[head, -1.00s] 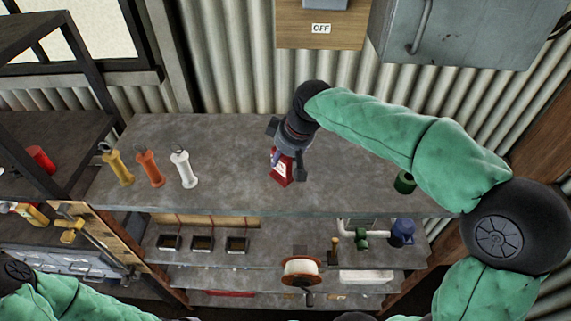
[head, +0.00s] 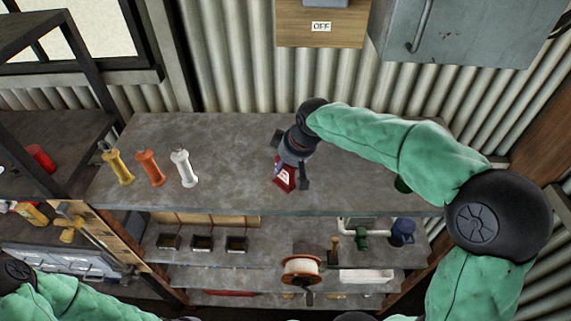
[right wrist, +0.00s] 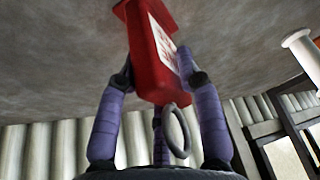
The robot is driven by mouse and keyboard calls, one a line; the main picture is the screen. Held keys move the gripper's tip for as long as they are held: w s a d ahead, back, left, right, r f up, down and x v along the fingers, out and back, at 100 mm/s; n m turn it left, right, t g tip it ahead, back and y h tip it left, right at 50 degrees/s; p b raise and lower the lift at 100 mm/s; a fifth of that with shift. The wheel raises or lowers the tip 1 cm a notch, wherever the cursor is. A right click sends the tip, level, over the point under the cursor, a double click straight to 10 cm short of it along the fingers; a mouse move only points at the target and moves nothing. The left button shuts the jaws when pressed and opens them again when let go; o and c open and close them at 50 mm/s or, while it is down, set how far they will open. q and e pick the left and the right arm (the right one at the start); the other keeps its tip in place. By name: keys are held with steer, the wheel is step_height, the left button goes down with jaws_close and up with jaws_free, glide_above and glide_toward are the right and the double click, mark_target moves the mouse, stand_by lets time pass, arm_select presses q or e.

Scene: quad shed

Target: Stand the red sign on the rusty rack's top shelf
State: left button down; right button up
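The red sign (head: 284,179), with a white label, is at the middle of the grey top shelf (head: 235,160) of the rack with rusty-brown posts. My right gripper (head: 290,170) is over it from behind. In the right wrist view the sign (right wrist: 150,55) sits between the purple fingers of my right gripper (right wrist: 155,70), which press on both its sides. A ring on the sign (right wrist: 178,132) faces the palm. The sign's far end is close to the shelf; I cannot tell whether it touches. My left gripper is out of view.
Yellow (head: 118,166), orange (head: 150,168) and white (head: 184,168) handled pieces stand at the shelf's left. A green item (head: 402,185) is partly hidden behind my right arm. Lower shelves hold bins and a cord reel (head: 302,270). The shelf around the sign is clear.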

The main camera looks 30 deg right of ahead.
steer(key=shift+o, duration=0.6)
steer(key=shift+r, duration=0.15)
steer(key=shift+r, duration=0.3)
steer(key=v, duration=1.1)
steer(key=shift+s+r, duration=0.25)
steer(key=shift+f, duration=0.1)
